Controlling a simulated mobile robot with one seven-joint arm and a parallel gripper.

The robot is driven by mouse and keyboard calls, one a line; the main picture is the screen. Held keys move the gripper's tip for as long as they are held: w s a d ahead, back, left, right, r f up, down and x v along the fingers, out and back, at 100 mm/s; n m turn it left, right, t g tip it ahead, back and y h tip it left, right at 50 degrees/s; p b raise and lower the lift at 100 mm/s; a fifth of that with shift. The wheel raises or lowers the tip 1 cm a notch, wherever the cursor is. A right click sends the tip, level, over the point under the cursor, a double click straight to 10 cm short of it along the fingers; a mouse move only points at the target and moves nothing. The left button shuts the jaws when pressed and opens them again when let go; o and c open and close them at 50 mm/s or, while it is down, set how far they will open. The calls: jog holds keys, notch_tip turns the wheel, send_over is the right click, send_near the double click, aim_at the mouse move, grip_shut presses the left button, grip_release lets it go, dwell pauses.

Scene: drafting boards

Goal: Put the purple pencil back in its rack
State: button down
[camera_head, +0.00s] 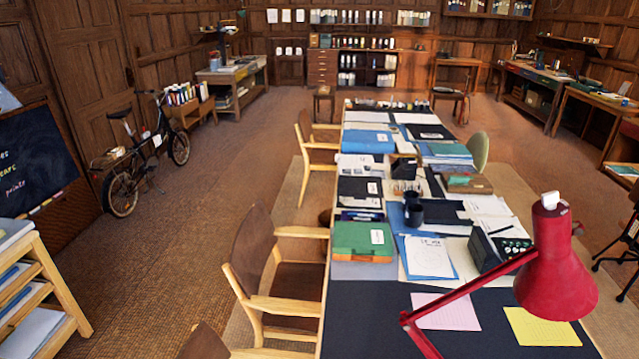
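I cannot make out the purple pencil in the head view. No rack that I can be sure is the pencil's own shows either. A long table (385,300) with dark drafting mats runs away from me and is covered with papers, folders and boxes. My gripper is not in view.
A red desk lamp (556,270) stands at the near right and hides part of the table. Wooden chairs (275,265) line the table's left side. A bicycle (145,150) leans at the left wall. The floor (200,230) between them is open.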

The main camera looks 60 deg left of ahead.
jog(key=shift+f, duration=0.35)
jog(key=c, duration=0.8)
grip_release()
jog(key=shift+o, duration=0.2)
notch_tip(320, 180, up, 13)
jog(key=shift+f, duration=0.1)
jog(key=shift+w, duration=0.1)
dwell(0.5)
